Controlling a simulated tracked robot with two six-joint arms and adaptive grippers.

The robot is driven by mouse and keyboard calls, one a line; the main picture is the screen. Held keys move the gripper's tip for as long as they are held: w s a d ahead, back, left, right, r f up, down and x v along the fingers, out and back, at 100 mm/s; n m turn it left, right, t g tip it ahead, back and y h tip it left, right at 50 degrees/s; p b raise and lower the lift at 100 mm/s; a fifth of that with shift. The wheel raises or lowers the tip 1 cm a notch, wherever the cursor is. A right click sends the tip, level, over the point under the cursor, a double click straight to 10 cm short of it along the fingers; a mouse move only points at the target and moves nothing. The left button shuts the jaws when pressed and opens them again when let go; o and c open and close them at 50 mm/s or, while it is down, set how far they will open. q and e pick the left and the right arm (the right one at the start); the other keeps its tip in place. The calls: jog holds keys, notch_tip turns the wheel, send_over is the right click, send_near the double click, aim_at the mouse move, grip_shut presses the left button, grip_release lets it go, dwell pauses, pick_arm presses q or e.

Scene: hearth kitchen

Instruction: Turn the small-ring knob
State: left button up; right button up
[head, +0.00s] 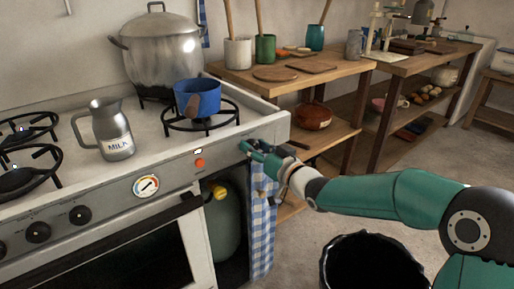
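The stove (175,172) fills the left of the head view. Its front panel carries round black knobs (80,214) at the left, a dial gauge (146,186) and a red light (199,162). My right gripper (250,150) is at the panel's right end, below the burner with the blue pan. A small dark part shows at its fingertips; the fingers hide most of it, so I cannot tell whether it is a knob or whether they grip it. My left gripper is out of view.
A blue saucepan (203,98) sits on the right front burner, a large steel pot (160,52) behind it. A milk jug (112,132) stands on the stovetop. A checked towel (262,225) hangs below my gripper, beside a gas cylinder (222,225). A black bin (370,262) stands on the floor.

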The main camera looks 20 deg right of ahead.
jog(key=c, duration=0.7)
jog(key=shift+o, duration=0.2)
jog(key=shift+a+f+n+b, duration=0.1)
jog(key=shift+a+n+b, duration=0.05)
jog(key=shift+n+b, duration=3.05)
jog(key=shift+a+f+n+b, duration=0.1)
jog(key=shift+n+b, duration=2.45)
jog(key=shift+n, duration=1.15)
jog(key=o, duration=1.1)
jog(key=shift+s, duration=0.1)
jog(key=shift+o, duration=0.2)
jog(key=shift+r, duration=0.1)
jog(key=v, duration=1.2)
